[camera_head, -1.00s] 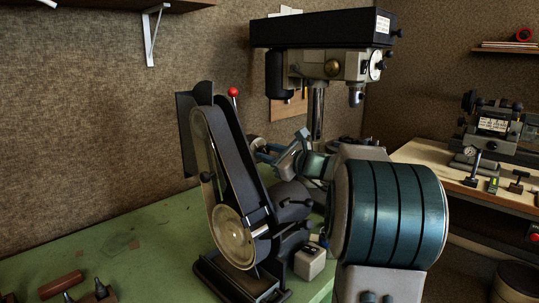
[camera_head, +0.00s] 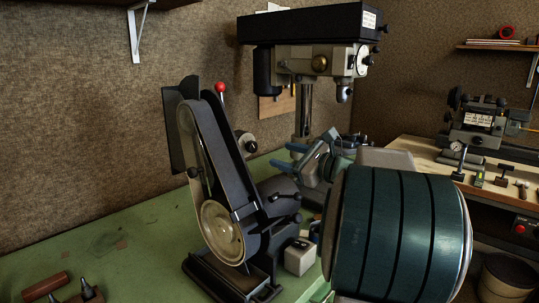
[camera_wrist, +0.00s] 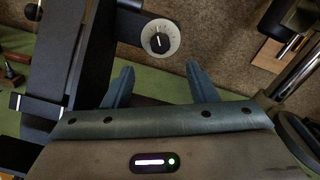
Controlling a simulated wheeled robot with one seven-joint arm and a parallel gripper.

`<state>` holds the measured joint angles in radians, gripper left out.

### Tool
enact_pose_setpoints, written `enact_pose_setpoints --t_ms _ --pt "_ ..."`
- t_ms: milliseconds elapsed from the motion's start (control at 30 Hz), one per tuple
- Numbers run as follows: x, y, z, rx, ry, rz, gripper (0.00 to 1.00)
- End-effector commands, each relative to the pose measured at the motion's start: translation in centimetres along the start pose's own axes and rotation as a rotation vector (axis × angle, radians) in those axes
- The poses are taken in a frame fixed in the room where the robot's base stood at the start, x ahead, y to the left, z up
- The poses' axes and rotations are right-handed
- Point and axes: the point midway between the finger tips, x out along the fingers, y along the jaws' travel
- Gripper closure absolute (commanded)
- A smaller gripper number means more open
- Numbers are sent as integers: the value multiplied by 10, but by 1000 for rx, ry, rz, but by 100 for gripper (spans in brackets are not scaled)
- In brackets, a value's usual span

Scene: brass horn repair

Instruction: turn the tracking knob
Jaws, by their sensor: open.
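The tracking knob is a small black knob with a white pointer line on a pale round dial with tick marks. In the wrist view the knob (camera_wrist: 159,42) lies just beyond and between my fingertips. In the head view the dial (camera_head: 247,142) shows behind the belt grinder (camera_head: 215,195). My gripper (camera_head: 282,155) is open, its blue fingers pointing left toward the dial with a gap between. In the wrist view my gripper (camera_wrist: 160,69) is empty and its fingers stand apart, short of the knob.
The belt grinder's dark arm stands close to the left of the dial. A drill press (camera_head: 320,60) rises behind my gripper. The green bench (camera_head: 120,235) is mostly clear at left, with a wooden-handled tool (camera_head: 45,286). A second workbench (camera_head: 425,150) stands at right.

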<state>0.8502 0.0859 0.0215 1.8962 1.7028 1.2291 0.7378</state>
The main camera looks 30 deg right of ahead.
Motion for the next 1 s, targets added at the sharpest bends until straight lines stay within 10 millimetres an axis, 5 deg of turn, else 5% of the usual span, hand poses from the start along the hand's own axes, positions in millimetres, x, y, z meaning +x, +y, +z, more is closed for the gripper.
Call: enact_pose_setpoints --t_ms 300,1000 --pt "-36 0 0 0 0 1 48" --pt "-39 -1 0 0 1 -2 48"
